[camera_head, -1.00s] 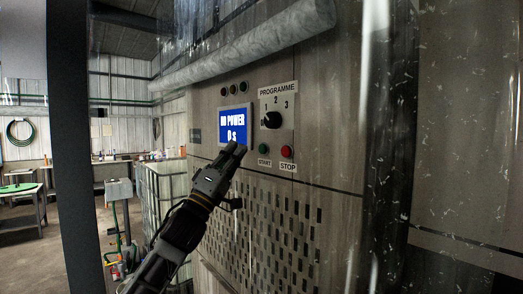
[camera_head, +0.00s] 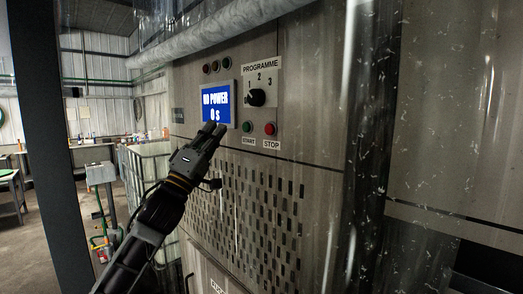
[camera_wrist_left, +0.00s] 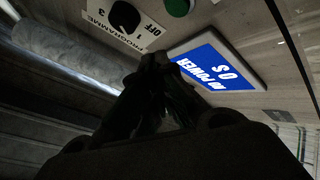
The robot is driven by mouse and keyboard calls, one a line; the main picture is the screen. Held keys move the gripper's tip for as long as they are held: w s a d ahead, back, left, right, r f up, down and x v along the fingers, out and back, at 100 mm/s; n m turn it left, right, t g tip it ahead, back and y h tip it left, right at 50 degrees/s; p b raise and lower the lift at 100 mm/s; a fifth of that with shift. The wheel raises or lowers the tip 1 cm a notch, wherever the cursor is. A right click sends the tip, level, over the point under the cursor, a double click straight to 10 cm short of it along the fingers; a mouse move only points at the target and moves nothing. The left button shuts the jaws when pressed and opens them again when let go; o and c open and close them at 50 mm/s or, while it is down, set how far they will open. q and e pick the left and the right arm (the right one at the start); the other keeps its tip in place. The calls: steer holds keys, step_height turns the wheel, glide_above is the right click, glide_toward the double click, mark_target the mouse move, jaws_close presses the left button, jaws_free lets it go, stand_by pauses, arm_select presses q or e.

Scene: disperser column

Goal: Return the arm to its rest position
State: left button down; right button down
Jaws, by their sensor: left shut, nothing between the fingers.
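My left gripper (camera_head: 214,130) is shut and empty. It points up and right in front of the panel, just below the blue display. In the left wrist view its dark fingers (camera_wrist_left: 155,65) show close to the panel, between the programme knob and the display; I cannot tell whether they touch it. The display (camera_head: 216,103) reads "NO POWER" and "0 s", and it also shows in the left wrist view (camera_wrist_left: 215,68). The black programme knob (camera_head: 256,97) is to the right of the display. The green START button (camera_head: 247,127) and red STOP button (camera_head: 270,129) are below the knob. My right gripper is not in view.
Three indicator lamps (camera_head: 216,66) sit above the display. A thick grey pipe (camera_head: 215,35) runs across above the panel. A slotted grille (camera_head: 250,205) is below. A dark post (camera_head: 45,140) stands at left, with a wire cage (camera_head: 145,180) and small stand (camera_head: 102,175) behind.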

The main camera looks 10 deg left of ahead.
arm_select(q)
steer(key=w+a+f+n+g+y, duration=0.15)
steer(key=f+y, duration=0.35)
steer(key=f, duration=0.5)
steer(key=w+f+n+g+y, duration=0.15)
steer(key=f+y, duration=0.25)
steer(key=f, duration=0.6)
steer(key=s+a+f+m+g+y, duration=0.1)
steer(key=s+f+m+g, duration=0.15)
steer(key=f, duration=0.75)
steer(key=s+f+m+g+y, duration=0.1)
steer(key=s+f+g+y, duration=0.15)
steer(key=f, duration=0.75)
steer(key=s+f+m+g, duration=0.9)
steer(key=s+f+g, duration=0.4)
steer(key=s+f, duration=1.45)
steer(key=f, duration=1.4)
steer(key=s+f, duration=0.3)
steer(key=f, duration=1.3)
steer(key=s+a+f+g, duration=0.1)
steer(key=s+a+f, duration=0.1)
steer(key=s+f, duration=0.8)
steer(key=s+a+f+g, duration=0.1)
steer(key=s+f, duration=0.8)
steer(key=s, duration=0.2)
steer(key=shift+s+a+f+h, duration=0.3)
steer(key=shift+a+f+h, duration=0.05)
